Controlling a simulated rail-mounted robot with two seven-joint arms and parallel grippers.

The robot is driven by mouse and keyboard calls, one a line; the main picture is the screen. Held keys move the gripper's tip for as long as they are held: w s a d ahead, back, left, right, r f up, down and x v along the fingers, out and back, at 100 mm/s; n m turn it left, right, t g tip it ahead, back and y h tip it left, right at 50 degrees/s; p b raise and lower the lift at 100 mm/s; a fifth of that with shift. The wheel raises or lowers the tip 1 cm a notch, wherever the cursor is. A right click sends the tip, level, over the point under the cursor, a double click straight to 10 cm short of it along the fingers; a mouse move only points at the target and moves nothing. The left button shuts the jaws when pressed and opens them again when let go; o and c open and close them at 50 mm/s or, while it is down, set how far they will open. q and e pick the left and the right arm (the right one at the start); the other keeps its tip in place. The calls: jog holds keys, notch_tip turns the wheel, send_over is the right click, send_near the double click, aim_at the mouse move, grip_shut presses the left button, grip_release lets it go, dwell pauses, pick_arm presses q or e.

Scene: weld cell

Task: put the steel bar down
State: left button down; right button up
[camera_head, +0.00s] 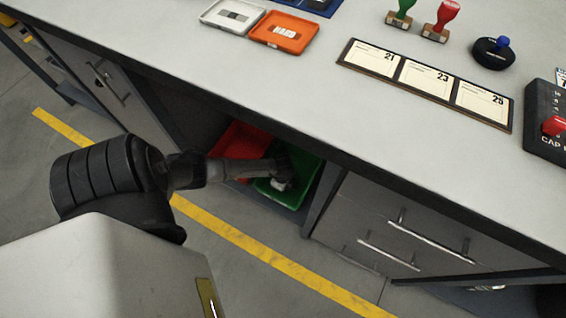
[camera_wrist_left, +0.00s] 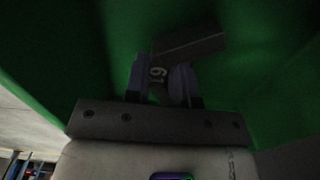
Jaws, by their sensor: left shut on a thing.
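My left arm reaches from the left into the shelf opening under the bench. Its gripper (camera_head: 284,176) is inside the green bin (camera_head: 303,190). Green bin walls (camera_wrist_left: 45,45) surround the gripper. The view is dark, and I cannot tell whether the bar touches the bin floor. My right gripper is in neither view.
A red bin (camera_head: 238,138) stands left of the green bin. The bench top (camera_head: 300,90) overhangs both, and a drawer cabinet (camera_head: 400,235) is to the right. Stamps (camera_head: 440,20), a calendar board (camera_head: 425,80) and an orange tray (camera_head: 284,32) lie on top.

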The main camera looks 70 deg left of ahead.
pick_arm(q)
jog(key=shift+f, duration=0.4)
jog(key=c, duration=0.9)
grip_release()
jog(key=shift+c, duration=0.2)
jog(key=shift+r, duration=0.3)
notch_tip(320, 180, up, 13)
jog(key=p, duration=0.8)
jog(key=shift+f+p, duration=0.2)
jog(key=shift+p, duration=0.1)
